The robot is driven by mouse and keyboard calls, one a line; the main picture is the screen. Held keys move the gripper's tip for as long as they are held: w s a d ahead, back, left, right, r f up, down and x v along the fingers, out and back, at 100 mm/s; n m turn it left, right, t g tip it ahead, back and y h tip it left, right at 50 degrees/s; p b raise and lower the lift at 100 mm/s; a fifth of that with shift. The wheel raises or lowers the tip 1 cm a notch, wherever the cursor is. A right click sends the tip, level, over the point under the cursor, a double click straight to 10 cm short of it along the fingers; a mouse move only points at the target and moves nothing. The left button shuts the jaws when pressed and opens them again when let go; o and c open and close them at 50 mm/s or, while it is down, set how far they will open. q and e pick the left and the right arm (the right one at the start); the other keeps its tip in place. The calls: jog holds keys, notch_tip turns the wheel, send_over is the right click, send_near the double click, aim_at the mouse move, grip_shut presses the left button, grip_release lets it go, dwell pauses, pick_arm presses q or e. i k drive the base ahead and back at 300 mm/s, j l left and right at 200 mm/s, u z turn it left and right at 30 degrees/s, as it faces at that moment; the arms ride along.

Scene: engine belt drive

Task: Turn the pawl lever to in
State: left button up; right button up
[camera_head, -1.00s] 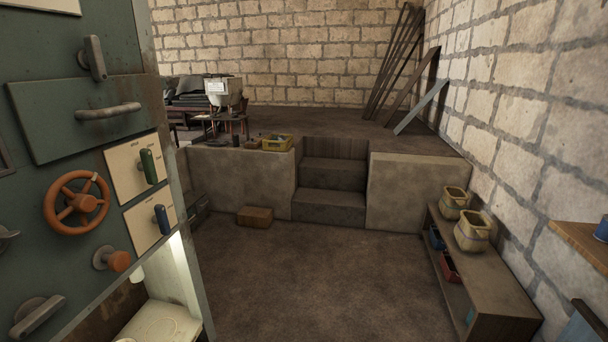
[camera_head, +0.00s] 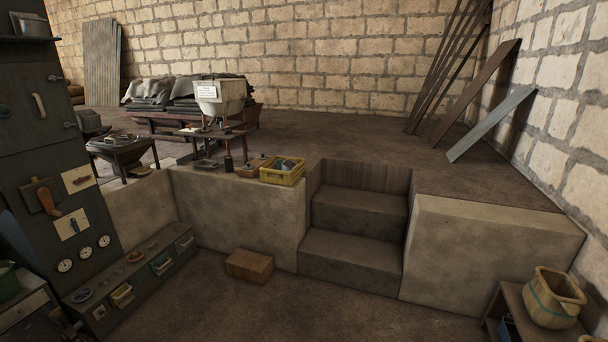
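A dark cabinet panel (camera_head: 45,140) stands at the left edge. It carries a lever with an orange-brown handle (camera_head: 47,201), a pale plate with a small red-brown part (camera_head: 78,179) and a pale plate with a small blue lever (camera_head: 74,223). The labels are too small to read, so I cannot tell which of these, if any, is the pawl lever or how it is set. Neither of my grippers is in view.
Steps (camera_head: 352,238) lead up between two concrete blocks to a raised floor. A cardboard box (camera_head: 249,266) lies before the left block. A low drawer unit (camera_head: 135,280) stands at left, a shelf with a yellow pot (camera_head: 551,298) at lower right. The floor between is clear.

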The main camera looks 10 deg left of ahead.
aim_at(80, 180)
jog(key=i+j+u, duration=0.1)
jog(key=i+u, duration=0.6)
jog(key=u, duration=0.15)
jog(key=i+u, duration=0.45)
jog(key=i+l+u, duration=0.2)
jog(key=u, duration=0.25)
jog(key=i+l+u, duration=0.2)
jog(key=i, duration=0.4)
jog(key=i+l+u, duration=0.15)
jog(key=i, duration=0.45)
